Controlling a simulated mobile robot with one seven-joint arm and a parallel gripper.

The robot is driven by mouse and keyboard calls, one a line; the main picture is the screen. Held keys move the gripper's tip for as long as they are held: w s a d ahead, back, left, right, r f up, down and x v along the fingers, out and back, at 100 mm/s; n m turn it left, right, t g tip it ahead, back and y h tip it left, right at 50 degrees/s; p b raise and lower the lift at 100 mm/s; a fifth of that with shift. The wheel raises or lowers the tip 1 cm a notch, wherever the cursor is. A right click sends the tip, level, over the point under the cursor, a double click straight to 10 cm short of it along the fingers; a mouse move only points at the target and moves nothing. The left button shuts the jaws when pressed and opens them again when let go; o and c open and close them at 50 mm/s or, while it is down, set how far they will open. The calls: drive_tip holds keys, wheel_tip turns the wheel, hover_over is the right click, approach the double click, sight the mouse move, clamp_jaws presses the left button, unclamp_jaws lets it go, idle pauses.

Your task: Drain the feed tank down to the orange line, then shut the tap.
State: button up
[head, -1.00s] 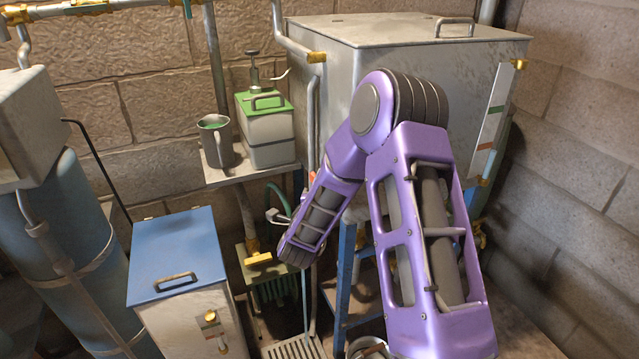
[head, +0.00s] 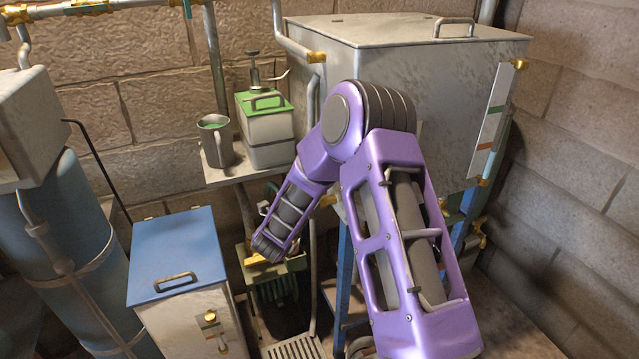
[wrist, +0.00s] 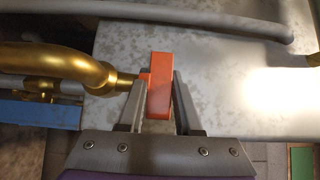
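The feed tank (head: 420,95) is the large grey metal box at the upper right in the head view. A pale gauge strip (head: 490,125) on its right side carries a green mark and, lower, an orange mark (head: 485,146). I cannot make out the liquid level. In the wrist view the tap's orange handle (wrist: 159,85) stands beside the end of a curved brass pipe (wrist: 90,68). My gripper (wrist: 161,95) has one finger close against each side of this handle and appears shut on it. In the head view my forearm hides the gripper and handle.
A shelf (head: 230,175) holds a metal mug (head: 215,142) and a green-topped pump can (head: 266,130). A blue-lidded box (head: 178,250) stands at lower left. A floor grate (head: 293,348) lies at front. Block walls close in behind and right.

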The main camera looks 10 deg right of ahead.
drive_tip(key=o, duration=0.4)
drive_tip(key=v, duration=1.7)
drive_tip(key=shift+s+a, duration=0.15)
